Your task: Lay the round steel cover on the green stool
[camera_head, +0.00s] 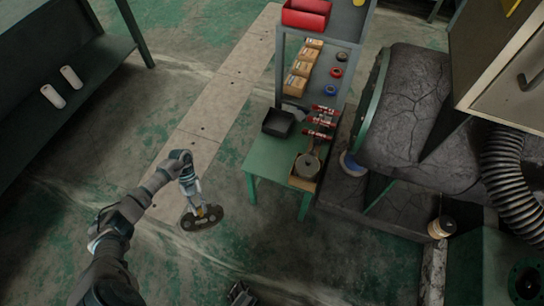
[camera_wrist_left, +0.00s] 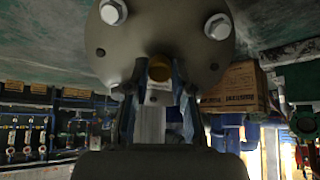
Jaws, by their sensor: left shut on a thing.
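The round steel cover (camera_head: 190,222) is a dark grey disc held flat over the floor by my left gripper (camera_head: 200,207). The gripper is shut on its middle.
On the green table are a black tray (camera_head: 278,122), several red fittings (camera_head: 320,122) and a wooden box (camera_head: 304,180) with a round grey item. A shelf rack (camera_head: 277,65) with cartons stands behind it. Dark machinery (camera_head: 405,120) is at right. The floor around the cover is clear.

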